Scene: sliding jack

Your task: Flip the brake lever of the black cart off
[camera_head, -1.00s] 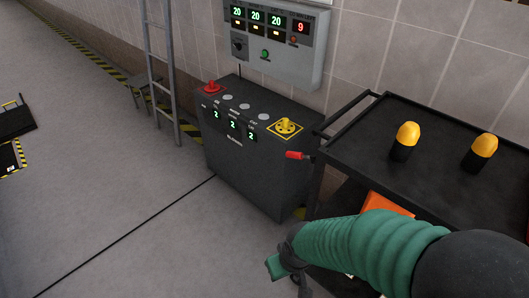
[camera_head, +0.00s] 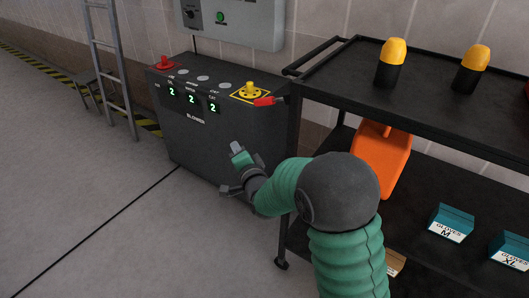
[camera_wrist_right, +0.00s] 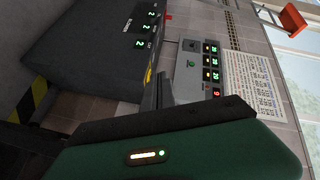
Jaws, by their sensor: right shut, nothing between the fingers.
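The black cart (camera_head: 445,110) stands at the right in the head view. Its brake lever has a red handle (camera_head: 267,101), which sticks out to the left from the cart's left side, in front of the grey cabinet's yellow knob. My right gripper (camera_head: 246,160) is shut and empty. It appears below and a little left of the red handle, apart from it in the picture. In the right wrist view my gripper's green body fills the bottom, and I cannot make out the brake lever. My left gripper is not in view.
The dark blower cabinet (camera_head: 200,130) stands behind my right gripper. Two yellow-topped items (camera_head: 390,62) stand on the cart's top. An orange canister (camera_head: 382,155) and glove boxes (camera_head: 451,222) are on its lower shelf. Open floor lies at left.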

